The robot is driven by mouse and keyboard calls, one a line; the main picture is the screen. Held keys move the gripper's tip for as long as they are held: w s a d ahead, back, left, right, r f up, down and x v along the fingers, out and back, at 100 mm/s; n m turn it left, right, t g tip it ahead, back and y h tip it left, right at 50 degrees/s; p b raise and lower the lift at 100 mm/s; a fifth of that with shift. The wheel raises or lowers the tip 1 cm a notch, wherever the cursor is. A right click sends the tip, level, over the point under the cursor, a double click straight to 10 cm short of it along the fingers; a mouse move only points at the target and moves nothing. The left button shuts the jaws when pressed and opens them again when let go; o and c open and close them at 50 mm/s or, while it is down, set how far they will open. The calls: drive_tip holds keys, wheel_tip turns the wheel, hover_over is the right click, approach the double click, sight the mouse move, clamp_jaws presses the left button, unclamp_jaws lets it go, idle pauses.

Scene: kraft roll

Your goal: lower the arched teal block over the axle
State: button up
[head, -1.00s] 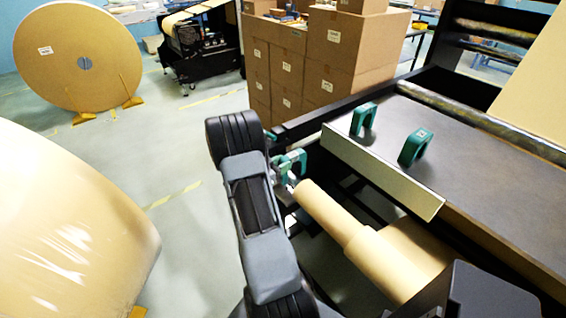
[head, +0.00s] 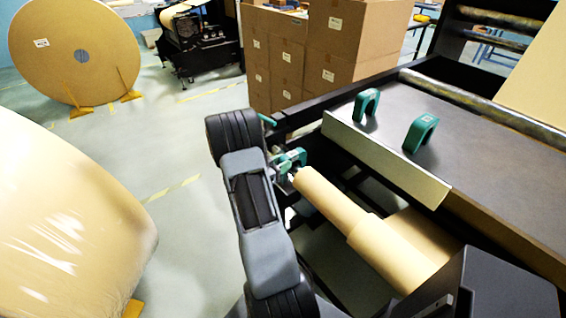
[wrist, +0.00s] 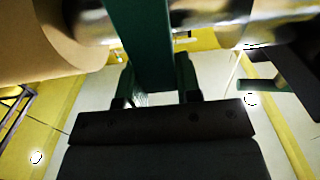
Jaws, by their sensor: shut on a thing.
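My gripper (wrist: 153,82) is shut on an arched teal block (wrist: 143,38), whose green body runs up between the fingers. The held block also shows in the head view (head: 291,159), beside the far end of the brown kraft roll (head: 325,200), partly behind my arm. In the wrist view the shiny metal axle (wrist: 205,35) shows on both sides of the block, with the roll's end (wrist: 45,45) at left. The block crosses the axle at the bare stretch past the roll. I cannot tell whether it touches the axle.
Two more arched teal blocks (head: 366,105) (head: 420,132) stand on the dark machine top (head: 465,160), behind a pale metal strip (head: 385,160). Stacked cartons (head: 325,50) stand behind. A large wrapped roll (head: 70,220) is at left, with open floor between it and my arm.

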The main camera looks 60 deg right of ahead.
drive_tip(key=shift+f, duration=0.1)
idle(0.3)
drive_tip(key=o, duration=1.1)
drive_tip(key=shift+a, duration=0.1)
drive_tip(key=b+v, duration=0.1)
drive_tip(key=v, duration=1.2)
drive_tip(key=shift+w+a+f+b, duration=0.1)
drive_tip(key=shift+a+b, duration=0.2)
drive_tip(key=shift+b, duration=0.1)
